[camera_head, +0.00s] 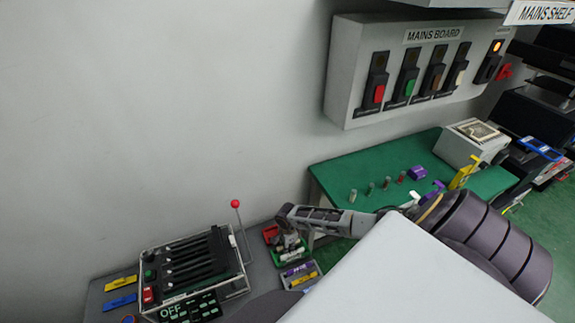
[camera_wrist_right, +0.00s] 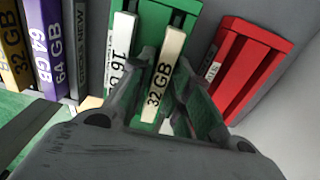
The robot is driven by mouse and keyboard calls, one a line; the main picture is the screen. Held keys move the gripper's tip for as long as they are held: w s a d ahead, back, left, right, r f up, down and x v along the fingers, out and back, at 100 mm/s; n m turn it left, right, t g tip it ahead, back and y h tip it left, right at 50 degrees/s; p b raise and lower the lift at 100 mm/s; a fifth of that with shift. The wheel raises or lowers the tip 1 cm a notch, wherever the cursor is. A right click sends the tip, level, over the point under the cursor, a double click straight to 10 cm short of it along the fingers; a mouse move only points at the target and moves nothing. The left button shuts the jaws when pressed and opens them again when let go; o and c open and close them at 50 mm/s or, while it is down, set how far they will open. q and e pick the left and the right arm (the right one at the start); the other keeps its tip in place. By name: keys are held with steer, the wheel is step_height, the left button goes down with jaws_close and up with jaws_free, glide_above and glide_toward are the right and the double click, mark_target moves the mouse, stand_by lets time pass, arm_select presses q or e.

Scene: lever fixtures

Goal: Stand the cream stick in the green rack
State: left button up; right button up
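The cream stick (camera_wrist_right: 162,78), labelled 32 GB, stands between the two fingers of my right gripper (camera_wrist_right: 166,62) in the right wrist view. The fingers lie close against its sides. Its far end overlaps the green rack (camera_wrist_right: 183,18); I cannot tell how deep it sits. In the head view my right gripper (camera_head: 289,243) is over the green rack (camera_head: 296,256), and the cream stick is too small to make out. My left gripper is not in view.
A red rack (camera_wrist_right: 250,66) is right of the green one. In the head view, a lever panel (camera_head: 190,270) with a red-knobbed lever (camera_head: 236,204) is left of the racks. A green table (camera_head: 385,160) is behind.

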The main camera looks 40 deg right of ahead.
steer(key=shift+o, duration=1.1)
steer(key=shift+r, duration=0.1)
step_height(320, 180, up, 12)
stand_by(0.4)
stand_by(1.0)
